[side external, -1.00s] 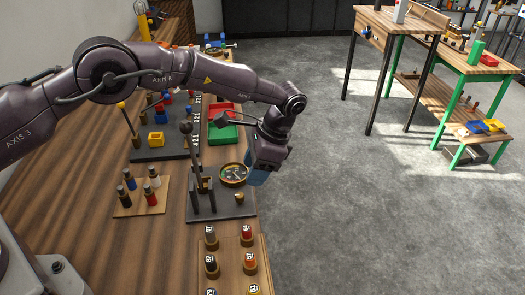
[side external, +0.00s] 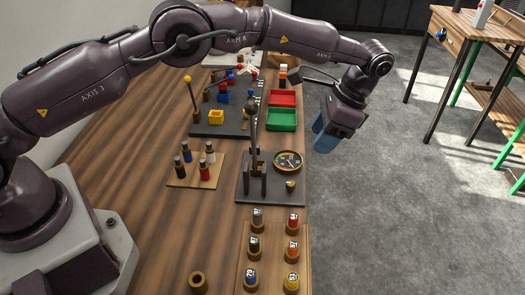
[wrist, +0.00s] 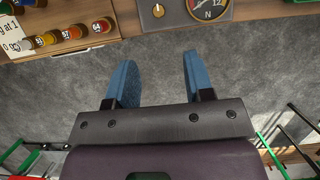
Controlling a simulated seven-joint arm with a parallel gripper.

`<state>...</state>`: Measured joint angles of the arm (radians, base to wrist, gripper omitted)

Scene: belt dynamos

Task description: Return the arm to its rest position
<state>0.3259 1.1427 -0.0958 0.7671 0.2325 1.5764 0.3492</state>
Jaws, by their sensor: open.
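My gripper (side external: 325,135) hangs past the right edge of the workbench, over the grey floor, in the side view. In the wrist view its two blue fingers (wrist: 158,85) are apart with nothing between them, only floor behind. The side view shows the fingers edge-on, so the gap does not show there. My arm reaches across above the bench, bent down at the wrist.
A dark stand with a dial (side external: 289,161) is on the bench near the gripper. Red (side external: 283,98) and green (side external: 281,120) trays sit behind it. A board of labelled pegs (side external: 264,262) is in front. A wooden table (side external: 475,50) stands far right; floor between is clear.

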